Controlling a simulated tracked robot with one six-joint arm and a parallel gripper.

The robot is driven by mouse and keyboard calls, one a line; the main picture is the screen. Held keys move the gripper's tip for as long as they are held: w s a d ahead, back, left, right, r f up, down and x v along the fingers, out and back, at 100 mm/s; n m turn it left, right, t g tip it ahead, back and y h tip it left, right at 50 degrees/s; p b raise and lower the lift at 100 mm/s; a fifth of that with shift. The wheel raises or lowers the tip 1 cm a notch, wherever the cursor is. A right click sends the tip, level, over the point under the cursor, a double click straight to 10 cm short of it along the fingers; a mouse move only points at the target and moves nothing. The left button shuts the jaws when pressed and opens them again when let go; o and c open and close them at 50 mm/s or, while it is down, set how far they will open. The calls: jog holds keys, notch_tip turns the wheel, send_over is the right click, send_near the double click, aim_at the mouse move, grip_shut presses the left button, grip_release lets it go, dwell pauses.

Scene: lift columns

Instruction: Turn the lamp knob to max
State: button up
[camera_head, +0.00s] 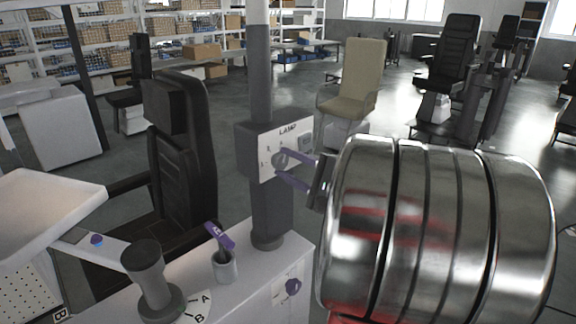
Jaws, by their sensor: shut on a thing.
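The lamp box (259,150) is mounted on the dark column, with a white face plate labelled LAMP. A round grey knob (280,160) sits on that plate. My gripper (285,166) reaches in from the right with purple fingers, one above the other. The fingertips are at the knob and closed around it. The knob's pointer and part of the scale marks are too small or covered to read. My large shiny metal arm links fill the right side and hide the area behind them.
A purple knob (293,286) is on the bench's front. A black chair (185,150) stands left of the column; a beige chair (357,75) stands behind.

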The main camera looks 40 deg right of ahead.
jog(key=m, duration=0.4)
jog(key=shift+d+f, duration=0.1)
jog(key=shift+f, duration=0.2)
jog(key=m, duration=0.3)
jog(key=shift+m, duration=0.3)
jog(key=m, duration=0.6)
jog(key=shift+a+f+m, duration=0.2)
jog(key=shift+a+m, duration=0.05)
jog(key=shift+m, duration=0.05)
jog(key=o, duration=1)
jog(key=shift+r, duration=0.2)
jog(key=s, duration=1.4)
jog(key=shift+d, duration=0.2)
jog(key=shift+w+a+f, duration=0.1)
jog(key=shift+w, duration=0.05)
